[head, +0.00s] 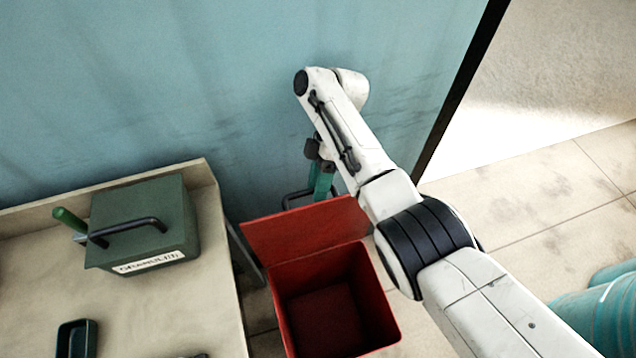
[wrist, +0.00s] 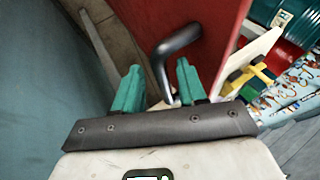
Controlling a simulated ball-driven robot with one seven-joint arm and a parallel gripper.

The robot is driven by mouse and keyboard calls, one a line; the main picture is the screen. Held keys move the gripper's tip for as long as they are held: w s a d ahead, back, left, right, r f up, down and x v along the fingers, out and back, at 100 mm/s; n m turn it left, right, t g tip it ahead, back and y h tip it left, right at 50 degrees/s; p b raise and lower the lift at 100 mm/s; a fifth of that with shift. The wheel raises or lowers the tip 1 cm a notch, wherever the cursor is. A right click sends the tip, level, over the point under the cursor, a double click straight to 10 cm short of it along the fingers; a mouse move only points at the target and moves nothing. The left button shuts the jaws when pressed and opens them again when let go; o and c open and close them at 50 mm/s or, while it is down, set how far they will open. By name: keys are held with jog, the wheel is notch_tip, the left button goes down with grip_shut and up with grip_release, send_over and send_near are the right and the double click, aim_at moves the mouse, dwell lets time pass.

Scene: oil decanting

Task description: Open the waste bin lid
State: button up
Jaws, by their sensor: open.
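The red waste bin (head: 385,305) stands on the floor to the right of the bench, and its empty-looking inside is visible. Its red lid (head: 300,236) is swung open and tilted up at the wall side. A dark bar handle (head: 291,197) shows just beyond the lid's upper edge. My gripper (head: 322,180) is behind the lid, pointing down, partly hidden by my arm. In the wrist view, the teal fingers of my gripper (wrist: 158,86) are apart, with part of the dark handle (wrist: 178,43) showing between and beyond them, near the red lid (wrist: 215,35). Contact cannot be told.
The bench (head: 215,315) on the left holds a green box (head: 150,215) with a dark handle and a small dark tray (head: 76,340). The blue wall (head: 200,90) is close behind the bin. Teal drums (head: 605,310) stand at the lower right. Tiled floor is open at right.

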jog(key=v, duration=0.7)
jog(key=shift+w, duration=0.1)
dwell(0.4)
